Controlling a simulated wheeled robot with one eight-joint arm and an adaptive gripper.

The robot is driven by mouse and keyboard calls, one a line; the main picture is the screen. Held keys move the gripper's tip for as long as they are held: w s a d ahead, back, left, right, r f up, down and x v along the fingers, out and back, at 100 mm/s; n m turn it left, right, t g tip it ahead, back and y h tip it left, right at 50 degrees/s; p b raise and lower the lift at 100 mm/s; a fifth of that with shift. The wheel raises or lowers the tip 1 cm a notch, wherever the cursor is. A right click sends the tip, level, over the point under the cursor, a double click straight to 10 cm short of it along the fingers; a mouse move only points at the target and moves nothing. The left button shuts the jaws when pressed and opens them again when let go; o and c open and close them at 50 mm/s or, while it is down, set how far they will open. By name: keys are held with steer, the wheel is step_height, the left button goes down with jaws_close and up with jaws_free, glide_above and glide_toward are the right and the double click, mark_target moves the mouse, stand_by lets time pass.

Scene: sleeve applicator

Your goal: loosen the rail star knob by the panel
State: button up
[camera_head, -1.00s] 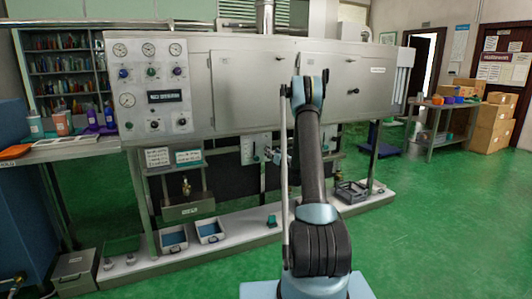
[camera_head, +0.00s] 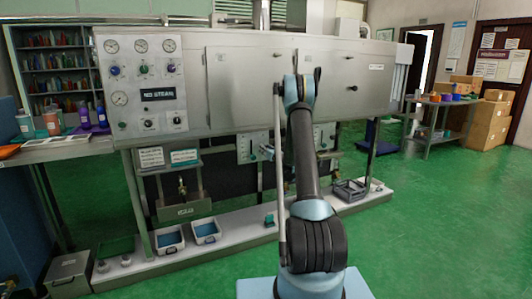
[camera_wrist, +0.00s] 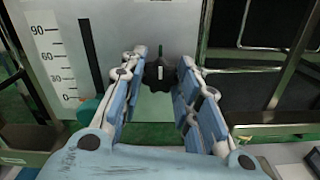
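The black star knob (camera_wrist: 160,73) sits on a grey metal plate (camera_wrist: 152,35) in the wrist view, with a pale mark on its face. My gripper (camera_wrist: 163,60) is open, with one blue-padded finger left of the knob and one right of it. The fingertips reach about level with the knob; I cannot tell whether either touches it. A scale panel (camera_wrist: 48,50) marked 0 to 90, with a dark vertical slot, stands left of the knob. In the head view my arm hides the knob and most of the gripper.
Metal frame posts (camera_wrist: 285,75) stand right of the knob. A teal part (camera_wrist: 86,111) shows below the scale. In the head view, the steel machine (camera_head: 240,80) spans the back, above a low ledge (camera_head: 240,232) with trays. Green floor (camera_head: 440,230) is clear at right.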

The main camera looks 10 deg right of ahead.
steer(key=shift+n, duration=0.4)
steer(key=n, duration=2.6)
steer(key=shift+s+n, duration=0.1)
steer(key=shift+n, duration=0.6)
steer(key=o, duration=1.1)
steer(key=shift+f, duration=0.1)
steer(key=shift+c, duration=0.2)
